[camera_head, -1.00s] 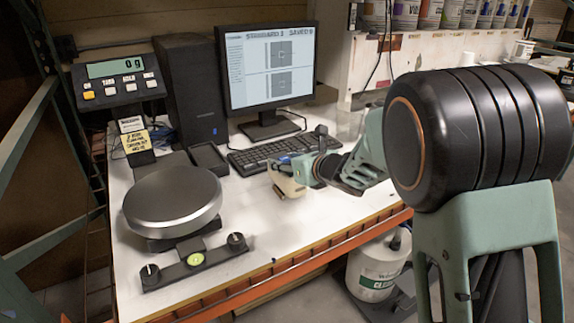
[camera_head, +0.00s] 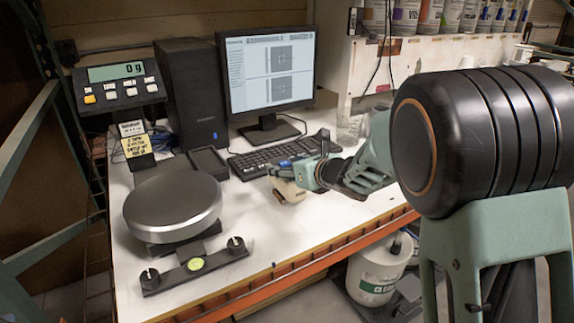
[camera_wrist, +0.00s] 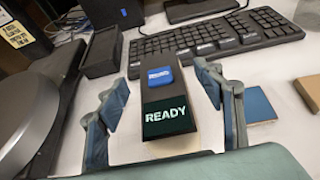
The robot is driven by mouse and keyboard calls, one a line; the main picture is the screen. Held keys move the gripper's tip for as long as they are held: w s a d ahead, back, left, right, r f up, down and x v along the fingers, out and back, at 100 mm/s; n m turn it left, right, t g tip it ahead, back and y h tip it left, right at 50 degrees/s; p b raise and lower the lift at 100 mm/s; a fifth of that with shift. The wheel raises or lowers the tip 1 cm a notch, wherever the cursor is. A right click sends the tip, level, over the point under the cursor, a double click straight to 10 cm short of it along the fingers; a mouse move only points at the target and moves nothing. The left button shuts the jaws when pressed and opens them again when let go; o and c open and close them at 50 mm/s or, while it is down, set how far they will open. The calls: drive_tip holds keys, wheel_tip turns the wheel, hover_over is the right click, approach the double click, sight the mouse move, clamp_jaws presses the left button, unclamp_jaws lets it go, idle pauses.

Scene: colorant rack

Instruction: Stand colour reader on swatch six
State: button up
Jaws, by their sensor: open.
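The colour reader (camera_wrist: 165,95) is in the wrist view, a dark-topped device with a blue button and a screen reading READY. Its pale body (camera_head: 288,190) shows low over the bench in the head view, partly hidden by my gripper (camera_head: 300,172). My gripper is open, with one finger on each side of the reader and gaps showing. A blue swatch (camera_wrist: 259,105) lies right of the right finger, and a tan swatch (camera_wrist: 309,88) is farther right. I cannot tell which swatch is six, or what lies under the reader.
The keyboard (camera_head: 277,158) and monitor (camera_head: 268,75) are behind the reader. A round scale (camera_head: 173,203) stands to the left, with a black tray (camera_head: 208,160) beyond it. The bench (camera_head: 290,229) is clear in front.

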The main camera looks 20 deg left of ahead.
drive_tip(key=v, duration=1.1)
drive_tip(key=shift+s+d, duration=0.1)
drive_tip(key=shift+s, duration=0.05)
